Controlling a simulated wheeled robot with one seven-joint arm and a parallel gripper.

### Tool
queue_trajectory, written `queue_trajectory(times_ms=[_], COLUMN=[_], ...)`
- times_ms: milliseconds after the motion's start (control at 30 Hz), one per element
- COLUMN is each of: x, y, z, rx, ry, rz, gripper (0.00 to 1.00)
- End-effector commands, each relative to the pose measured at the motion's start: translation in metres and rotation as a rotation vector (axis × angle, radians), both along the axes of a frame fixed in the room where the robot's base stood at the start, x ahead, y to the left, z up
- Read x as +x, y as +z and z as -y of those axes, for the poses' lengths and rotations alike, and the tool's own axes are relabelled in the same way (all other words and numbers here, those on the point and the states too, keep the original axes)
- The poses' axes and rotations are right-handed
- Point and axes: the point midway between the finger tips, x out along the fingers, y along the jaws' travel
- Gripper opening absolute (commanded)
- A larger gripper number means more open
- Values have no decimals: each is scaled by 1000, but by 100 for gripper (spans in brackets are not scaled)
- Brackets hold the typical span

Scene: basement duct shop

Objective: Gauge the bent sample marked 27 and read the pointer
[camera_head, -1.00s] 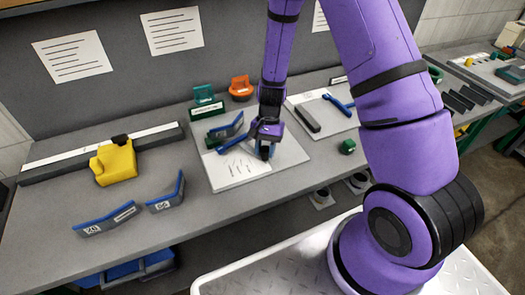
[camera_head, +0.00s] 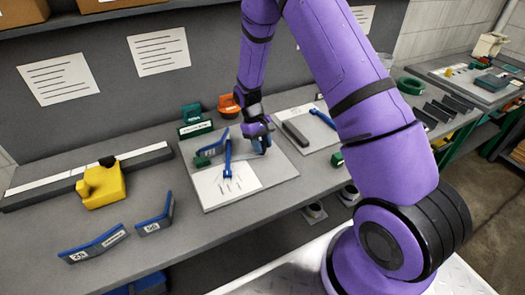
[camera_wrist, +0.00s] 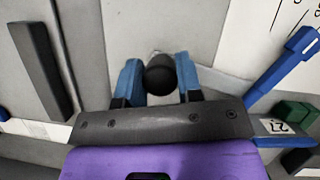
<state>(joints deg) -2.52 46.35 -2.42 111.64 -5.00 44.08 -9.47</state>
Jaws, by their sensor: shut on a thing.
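The gauge board (camera_head: 275,178) lies on the bench with a white card of tick marks (camera_head: 240,178). A blue pointer (camera_head: 228,160) reaches over the card toward the marks; it also shows in the wrist view (camera_wrist: 285,68). The bent sample (camera_head: 208,153), blue and grey, sits at the board's left side beside a green block (camera_head: 201,162). Its label reads 27, upside down, in the wrist view (camera_wrist: 277,127). My gripper (camera_head: 263,145) is at the board's right part. In the wrist view its blue fingertips (camera_wrist: 159,75) are shut on a round black knob (camera_wrist: 159,72).
Two other bent samples (camera_head: 93,244) (camera_head: 154,218) stand at the front left. A yellow block (camera_head: 103,186) sits by a long bar. Green (camera_head: 193,122) and orange (camera_head: 229,105) items stand behind the board. A second board (camera_head: 310,132) with a dark bar is to the right.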

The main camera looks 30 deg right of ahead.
Motion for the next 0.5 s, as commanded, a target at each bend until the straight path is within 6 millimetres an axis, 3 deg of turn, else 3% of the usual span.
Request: queue_trajectory(times_ms=[500], x=[51], y=[0], z=[2], rx=[-1], ry=[415], rz=[2], gripper=[0])
